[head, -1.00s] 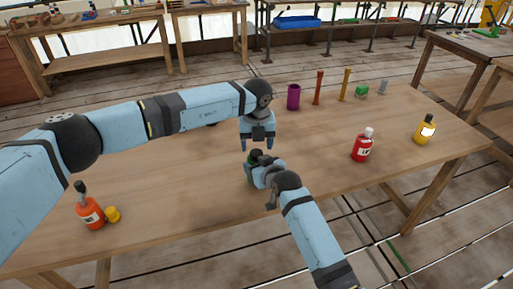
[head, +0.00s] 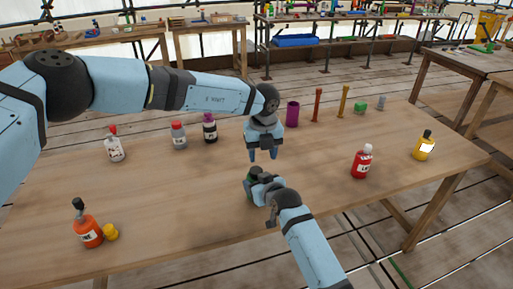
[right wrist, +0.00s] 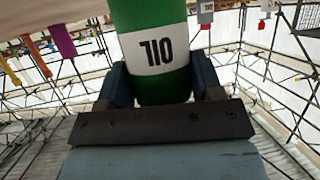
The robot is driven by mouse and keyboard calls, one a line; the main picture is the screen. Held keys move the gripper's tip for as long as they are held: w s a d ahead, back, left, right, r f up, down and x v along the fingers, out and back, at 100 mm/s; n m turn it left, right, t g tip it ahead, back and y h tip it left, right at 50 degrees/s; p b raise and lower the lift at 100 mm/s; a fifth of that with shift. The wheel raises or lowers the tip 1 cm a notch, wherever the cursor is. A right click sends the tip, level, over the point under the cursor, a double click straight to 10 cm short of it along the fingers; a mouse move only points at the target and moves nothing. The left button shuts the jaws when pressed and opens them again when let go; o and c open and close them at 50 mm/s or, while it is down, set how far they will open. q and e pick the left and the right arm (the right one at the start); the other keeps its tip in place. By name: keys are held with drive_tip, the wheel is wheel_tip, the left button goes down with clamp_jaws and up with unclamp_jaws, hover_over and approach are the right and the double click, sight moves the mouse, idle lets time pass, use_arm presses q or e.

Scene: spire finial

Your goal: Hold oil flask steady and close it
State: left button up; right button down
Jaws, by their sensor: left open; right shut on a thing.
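The green oil flask (right wrist: 158,85) with a white label band fills the middle of the right wrist view, where the word on it appears upside down. My right gripper (right wrist: 160,88) is shut around it. In the head view the right gripper (head: 260,184) is over the table's middle, and only a sliver of green (head: 249,177) shows beside it. A dark round top shows there; I cannot tell whether it is a seated cap. My left gripper (head: 264,156) is open and empty, pointing down just above and apart from the flask.
On the wooden table (head: 180,190) stand an orange bottle (head: 88,232), a yellow piece (head: 111,232), a red bottle (head: 361,164), a yellow bottle (head: 423,147) and a purple cylinder (head: 292,114). Several bottles stand behind, beneath my left arm. The table's front middle is clear.

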sight(256, 170)
use_arm(q)
drive_tip(key=shift+w+a+r+n, duration=0.25)
drive_tip(key=shift+a, duration=0.15)
drive_tip(key=shift+w+a+r+n, duration=0.25)
drive_tip(key=shift+a, duration=0.15)
drive_tip(key=shift+w+a+f, duration=0.1)
drive_tip(key=shift+w+f, duration=0.05)
drive_tip(key=shift+f, duration=3.85)
drive_tip(key=c, duration=0.7)
drive_tip(key=shift+m, duration=1.7)
drive_tip(key=shift+c, duration=0.2)
drive_tip(key=o, duration=1)
